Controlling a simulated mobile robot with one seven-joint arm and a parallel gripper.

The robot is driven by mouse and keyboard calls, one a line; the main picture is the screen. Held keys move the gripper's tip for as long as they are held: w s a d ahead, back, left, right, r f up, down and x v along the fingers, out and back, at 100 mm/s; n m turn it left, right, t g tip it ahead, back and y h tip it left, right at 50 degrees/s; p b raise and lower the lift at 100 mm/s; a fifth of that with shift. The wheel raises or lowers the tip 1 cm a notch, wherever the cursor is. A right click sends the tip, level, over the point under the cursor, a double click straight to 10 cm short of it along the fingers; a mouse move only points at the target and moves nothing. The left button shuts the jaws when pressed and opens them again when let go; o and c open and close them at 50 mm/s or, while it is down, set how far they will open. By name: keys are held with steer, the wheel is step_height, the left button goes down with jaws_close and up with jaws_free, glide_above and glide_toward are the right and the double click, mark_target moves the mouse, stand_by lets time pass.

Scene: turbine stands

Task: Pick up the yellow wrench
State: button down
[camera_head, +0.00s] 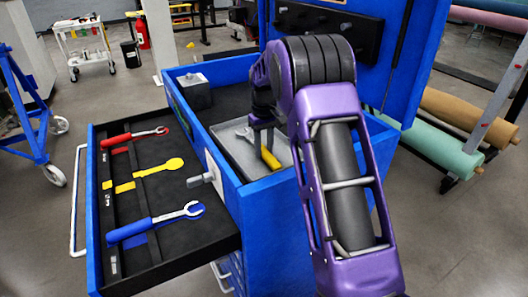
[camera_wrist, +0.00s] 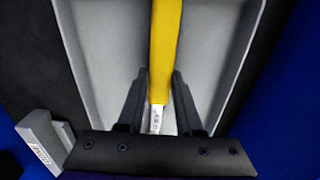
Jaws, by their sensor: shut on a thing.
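The yellow wrench (camera_head: 270,158) is over the grey tray (camera_head: 240,152) in the top of the blue tool cabinet. Its yellow handle shows below my gripper (camera_head: 262,142), and its silver head lies to the left. In the wrist view, the yellow handle (camera_wrist: 165,50) runs down between the two dark fingers of my gripper (camera_wrist: 158,105), which is shut on its lower end. The wrench's head is out of the wrist view. I cannot tell whether the wrench touches the tray (camera_wrist: 215,60).
An open drawer (camera_head: 120,250) on the left holds a red wrench (camera_head: 133,137) and a blue wrench (camera_head: 155,222), with a flat yellow wrench-shaped mark (camera_head: 150,174) between them. A small vise-like block (camera_head: 195,92) stands at the cabinet's back left corner. The raised blue panel (camera_head: 395,85) is behind my arm.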

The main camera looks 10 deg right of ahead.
step_height(320, 180, up, 17)
steer(key=p, duration=0.2)
steer(key=shift+r, duration=0.2)
steer(key=c, duration=1.1)
jaws_free()
jaws_close()
